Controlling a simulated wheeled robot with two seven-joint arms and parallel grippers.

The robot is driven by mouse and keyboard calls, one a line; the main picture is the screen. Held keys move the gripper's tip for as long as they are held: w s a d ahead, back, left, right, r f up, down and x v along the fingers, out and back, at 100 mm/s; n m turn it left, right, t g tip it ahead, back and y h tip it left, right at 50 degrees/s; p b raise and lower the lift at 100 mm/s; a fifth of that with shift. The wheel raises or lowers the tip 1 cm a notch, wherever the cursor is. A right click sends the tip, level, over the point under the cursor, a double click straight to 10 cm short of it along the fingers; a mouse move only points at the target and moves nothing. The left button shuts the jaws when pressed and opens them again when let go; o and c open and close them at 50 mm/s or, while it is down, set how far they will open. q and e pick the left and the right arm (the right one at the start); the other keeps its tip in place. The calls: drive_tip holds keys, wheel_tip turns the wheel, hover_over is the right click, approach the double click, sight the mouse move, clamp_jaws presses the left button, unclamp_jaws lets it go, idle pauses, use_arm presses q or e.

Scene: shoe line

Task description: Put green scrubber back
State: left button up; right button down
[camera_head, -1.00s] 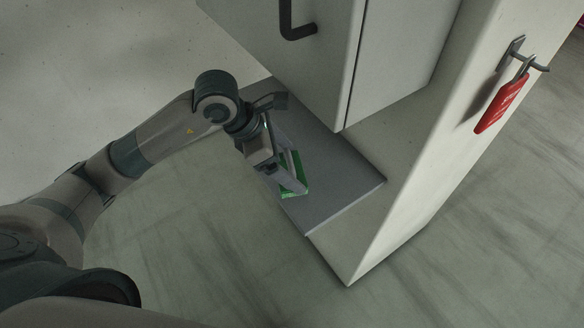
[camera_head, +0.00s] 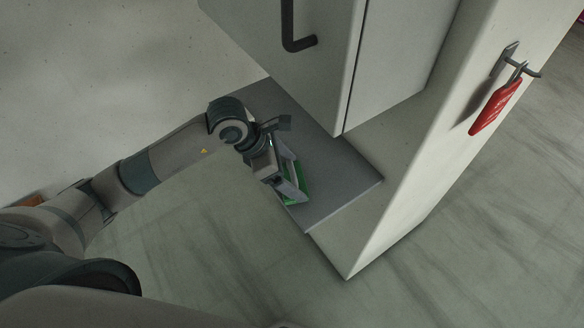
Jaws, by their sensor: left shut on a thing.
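The green scrubber (camera_head: 304,183) is at the fingers of my left gripper (camera_head: 294,186), low over the grey shelf (camera_head: 345,185) at the bottom of the cabinet. The gripper is shut on the scrubber and points down toward the shelf's front edge. The fingers hide part of the scrubber. I cannot tell whether the scrubber touches the shelf. My right gripper is not in view.
A cabinet door (camera_head: 290,50) with a dark handle (camera_head: 300,42) hangs above the shelf. Bare floor lies in front.

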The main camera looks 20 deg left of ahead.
use_arm(q)
drive_tip(key=shift+f, duration=0.1)
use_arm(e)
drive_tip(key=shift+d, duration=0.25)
use_arm(q)
drive_tip(key=o, duration=0.8)
drive_tip(key=shift+a+r, duration=0.2)
drive_tip(key=shift+r, duration=0.2)
drive_tip(key=b+v, duration=0.3)
drive_tip(key=v, duration=0.8)
drive_tip(key=shift+s+r+b, duration=0.1)
drive_tip(key=shift+b, duration=0.2)
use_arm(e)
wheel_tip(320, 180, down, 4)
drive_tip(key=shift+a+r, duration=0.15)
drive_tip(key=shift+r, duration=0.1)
